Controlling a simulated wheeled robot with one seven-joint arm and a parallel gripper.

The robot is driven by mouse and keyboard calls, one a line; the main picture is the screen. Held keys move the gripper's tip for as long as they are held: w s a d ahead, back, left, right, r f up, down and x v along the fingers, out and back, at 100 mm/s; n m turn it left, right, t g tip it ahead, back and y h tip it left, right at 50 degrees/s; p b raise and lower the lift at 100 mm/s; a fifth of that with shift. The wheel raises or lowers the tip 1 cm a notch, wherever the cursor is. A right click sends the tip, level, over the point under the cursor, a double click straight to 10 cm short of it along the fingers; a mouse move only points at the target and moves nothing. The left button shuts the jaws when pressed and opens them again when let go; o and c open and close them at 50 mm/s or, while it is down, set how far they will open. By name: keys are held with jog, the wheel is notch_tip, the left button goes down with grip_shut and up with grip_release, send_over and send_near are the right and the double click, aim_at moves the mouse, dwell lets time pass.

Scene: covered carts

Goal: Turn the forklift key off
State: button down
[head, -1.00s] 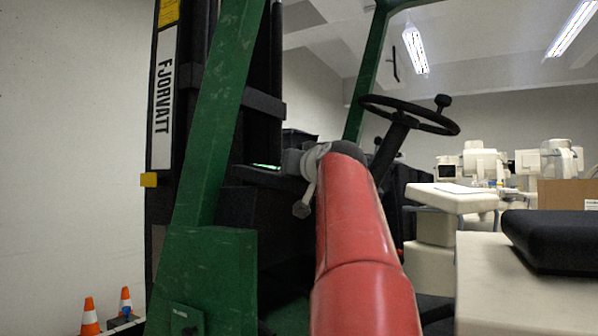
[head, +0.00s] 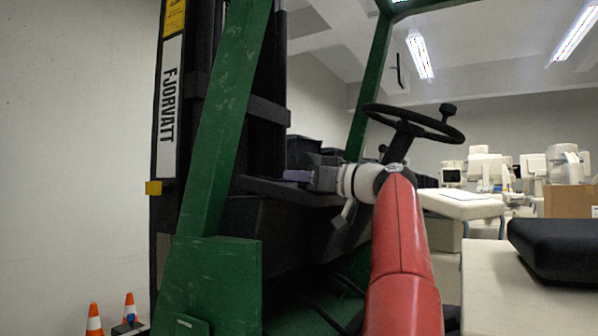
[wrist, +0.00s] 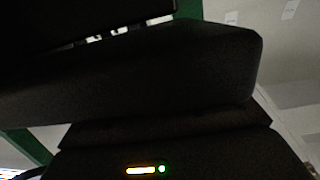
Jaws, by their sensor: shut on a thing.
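The green forklift (head: 222,130) stands in front of me, with its black steering wheel (head: 415,122) above my arm. Its dark dash ledge (head: 262,186) is left of the wheel. My gripper (head: 298,176) is at this ledge, left of my white wrist, with a purple piece at its end. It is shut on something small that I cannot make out. The key is not clearly visible in either view. In the wrist view a dark surface (wrist: 150,80) fills most of the picture, with an orange and green light strip (wrist: 146,170) at the bottom.
A green post rises left of my gripper. A cream cart (head: 500,290) with a black pad (head: 560,245) stands close at right. Orange cones (head: 94,320) are at lower left. Pale machines and a cardboard box (head: 568,200) are behind at right.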

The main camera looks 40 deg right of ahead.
jog(key=shift+n+y, duration=0.4)
jog(key=shift+y, duration=0.1)
jog(key=c, duration=1.6)
grip_release()
jog(key=shift+o, duration=0.2)
jog(key=r+b+v, duration=0.1)
jog(key=v, duration=0.6)
jog(key=shift+s+d+f, duration=0.15)
jog(key=shift+s+f, duration=0.25)
jog(key=shift+f, duration=0.05)
jog(key=shift+s, duration=0.1)
